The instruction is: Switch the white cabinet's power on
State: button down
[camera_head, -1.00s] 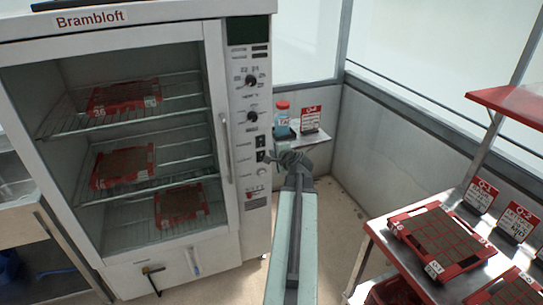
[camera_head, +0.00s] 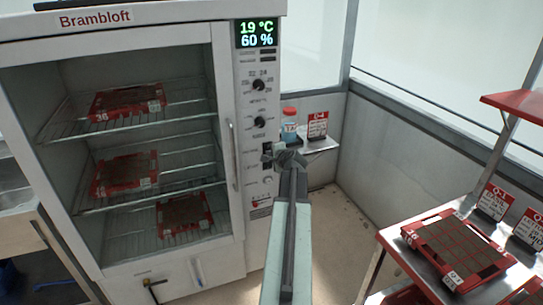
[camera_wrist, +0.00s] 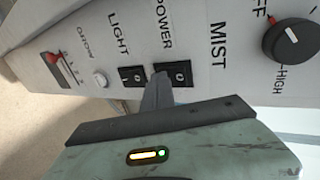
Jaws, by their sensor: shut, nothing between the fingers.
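The white cabinet (camera_head: 190,14) stands at the left in the head view, with its display (camera_head: 257,34) lit and reading 19 °C and 60 %. Its control panel fills the top of the wrist view. There, a black rocker switch (camera_wrist: 180,73) sits under the POWER label, and a similar one (camera_wrist: 131,76) under LIGHT. My gripper (camera_wrist: 158,84) is shut and empty, with its tips at the near edge of the POWER switch and partly over it. I cannot tell whether they touch. In the head view my gripper (camera_head: 277,157) hides part of the switch area.
The panel also has a MIST knob (camera_wrist: 291,41) and a red lever (camera_wrist: 53,57). Behind my gripper, a small shelf (camera_head: 322,146) holds a blue bottle (camera_head: 289,127) with a red cap. A metal bench with a red seed tray (camera_head: 456,250) stands at the right. Floor is clear between.

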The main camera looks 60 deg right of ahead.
jog(key=shift+d+r, duration=0.15)
jog(key=shift+r+p, duration=0.75)
jog(key=shift+p, duration=0.15)
jog(key=shift+f, duration=0.1)
